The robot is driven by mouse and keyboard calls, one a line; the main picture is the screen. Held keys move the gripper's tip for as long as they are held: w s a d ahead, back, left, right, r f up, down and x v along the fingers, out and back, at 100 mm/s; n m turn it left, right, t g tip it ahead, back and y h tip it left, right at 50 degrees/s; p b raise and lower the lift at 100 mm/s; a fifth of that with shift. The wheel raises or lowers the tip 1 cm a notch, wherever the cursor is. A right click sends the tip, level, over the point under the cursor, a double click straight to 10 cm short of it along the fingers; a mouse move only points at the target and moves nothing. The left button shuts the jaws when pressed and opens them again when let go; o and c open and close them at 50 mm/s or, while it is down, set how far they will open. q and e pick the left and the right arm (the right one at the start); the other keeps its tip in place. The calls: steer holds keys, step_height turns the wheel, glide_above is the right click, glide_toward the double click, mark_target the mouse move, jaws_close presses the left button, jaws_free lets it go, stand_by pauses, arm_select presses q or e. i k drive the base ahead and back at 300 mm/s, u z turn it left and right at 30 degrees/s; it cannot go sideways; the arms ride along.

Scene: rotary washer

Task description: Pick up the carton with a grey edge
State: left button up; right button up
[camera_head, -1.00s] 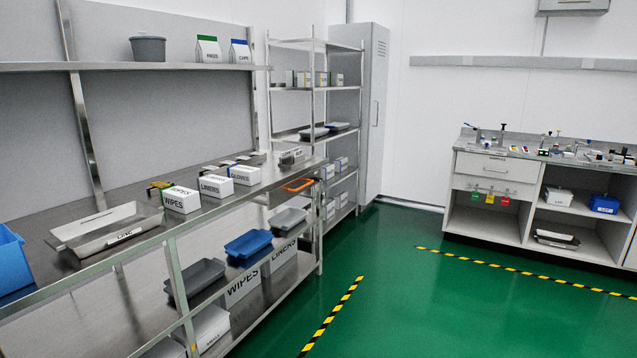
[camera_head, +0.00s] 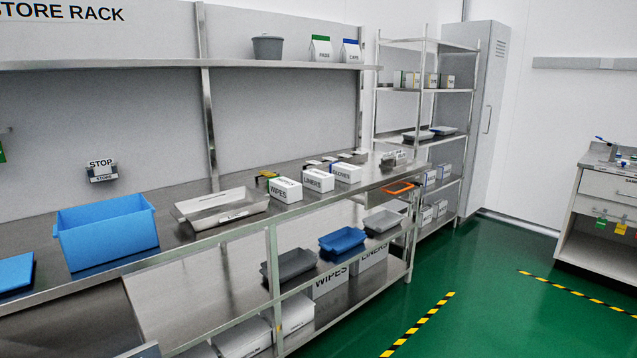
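Three white cartons stand in a row on the steel bench top (camera_head: 190,277). The WIPES carton (camera_head: 285,190) has a green edge and stands on the left of the row. The LINERS carton (camera_head: 318,181) is in the middle; its top edge looks greyish, though it is small in the picture. The GLOVES carton (camera_head: 345,174) has a blue edge and stands on the right. Neither of my grippers shows in the head view.
A steel tray (camera_head: 221,207) and a blue bin (camera_head: 107,234) stand left of the cartons. Trays, including a blue tray (camera_head: 342,240), sit on the lower shelf. An upper shelf (camera_head: 180,64) runs above the bench. Green floor (camera_head: 480,325) is clear on the right.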

mark_target(320, 181)
steer(key=u, duration=0.05)
steer(key=i, duration=2.75)
steer(key=u, duration=0.65)
